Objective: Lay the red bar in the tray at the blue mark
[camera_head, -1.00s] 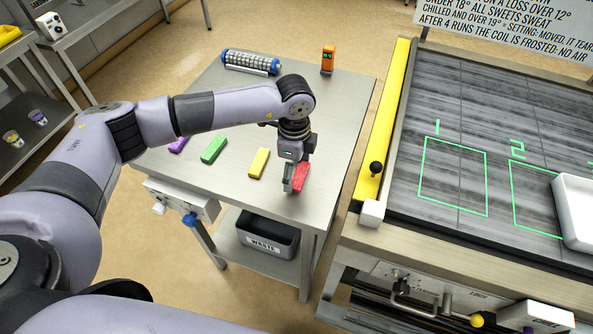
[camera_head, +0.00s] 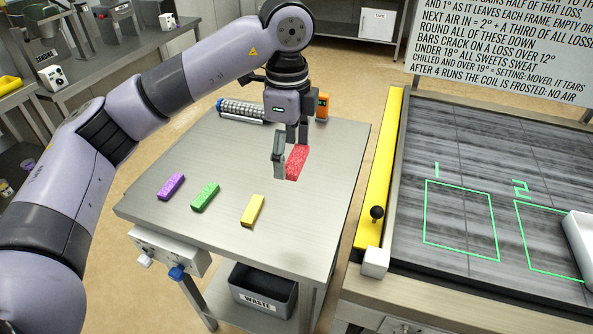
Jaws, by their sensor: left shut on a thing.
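My left gripper (camera_head: 290,155) points down over the steel table and is shut on the red bar (camera_head: 297,164). The bar hangs above the table top, with a finger in front of its left side. Part of a white tray (camera_head: 582,245) shows at the right edge of the view, on the dark slatted bed near the green frame marked 2. The rest of the tray is cut off, and I see no blue mark on what shows. My right gripper is not in view.
Purple (camera_head: 171,186), green (camera_head: 205,197) and yellow (camera_head: 252,211) bars lie on the steel table (camera_head: 200,250). A ribbed roller (camera_head: 241,111) and an orange device (camera_head: 323,106) stand at its back. A yellow rail (camera_head: 380,180) with a black knob (camera_head: 377,213) edges the dark bed (camera_head: 460,150).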

